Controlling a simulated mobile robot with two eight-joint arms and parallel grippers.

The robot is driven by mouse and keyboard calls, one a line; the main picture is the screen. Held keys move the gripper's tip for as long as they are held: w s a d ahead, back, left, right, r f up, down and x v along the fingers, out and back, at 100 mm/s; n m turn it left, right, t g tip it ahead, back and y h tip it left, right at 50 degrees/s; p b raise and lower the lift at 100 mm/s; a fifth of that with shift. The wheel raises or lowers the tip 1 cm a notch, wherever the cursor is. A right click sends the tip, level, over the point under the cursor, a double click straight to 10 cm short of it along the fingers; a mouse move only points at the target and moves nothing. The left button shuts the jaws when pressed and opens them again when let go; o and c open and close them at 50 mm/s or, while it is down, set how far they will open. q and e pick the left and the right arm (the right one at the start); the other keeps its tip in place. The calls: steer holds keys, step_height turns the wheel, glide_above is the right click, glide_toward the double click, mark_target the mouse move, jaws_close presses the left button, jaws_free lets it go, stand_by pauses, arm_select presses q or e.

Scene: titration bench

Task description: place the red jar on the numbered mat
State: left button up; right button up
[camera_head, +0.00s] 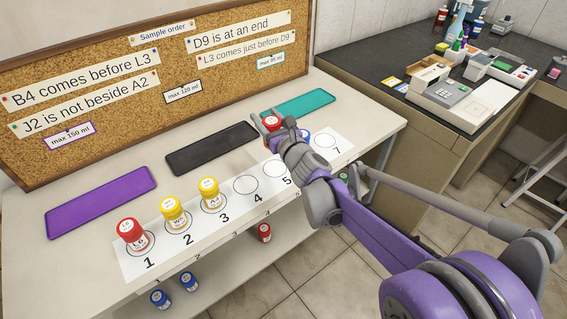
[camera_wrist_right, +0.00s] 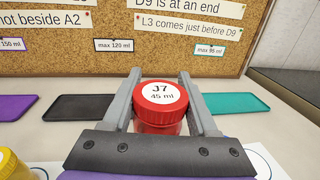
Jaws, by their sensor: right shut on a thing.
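The right gripper (camera_head: 271,123) is shut on a red jar (camera_head: 271,122), at the back edge of the mat. In the right wrist view the jar (camera_wrist_right: 160,107) sits upright between the fingers, its lid reading J7, 45 ml. I cannot tell whether its base touches anything. The white numbered mat (camera_head: 246,186) runs along the table front. Another red jar (camera_head: 136,236) stands on spot 1, and yellow jars stand on spot 2 (camera_head: 174,214) and spot 3 (camera_head: 210,194). Spots 4 and 7 look empty. A blue jar (camera_head: 305,134) shows around spot 6, partly hidden by my gripper.
Purple (camera_head: 102,202), black (camera_head: 211,148) and teal (camera_head: 298,107) trays lie empty behind the mat. A corkboard (camera_head: 110,125) with notes stands at the back. On the lower shelf are a red jar (camera_head: 264,232) and two blue jars (camera_head: 160,299) (camera_head: 189,281).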

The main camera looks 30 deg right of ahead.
arm_select(q)
steer(key=f+b, duration=0.3)
steer(key=shift+w+d+f, duration=0.15)
steer(key=shift+d+f, duration=0.15)
steer(key=shift+f, duration=0.05)
arm_select(e)
steer(key=f, duration=1)
steer(key=shift+d, duration=0.25)
steer(key=shift+f, duration=0.15)
steer(key=o, duration=1.4)
arm_select(q)
steer(key=shift+f, duration=0.1)
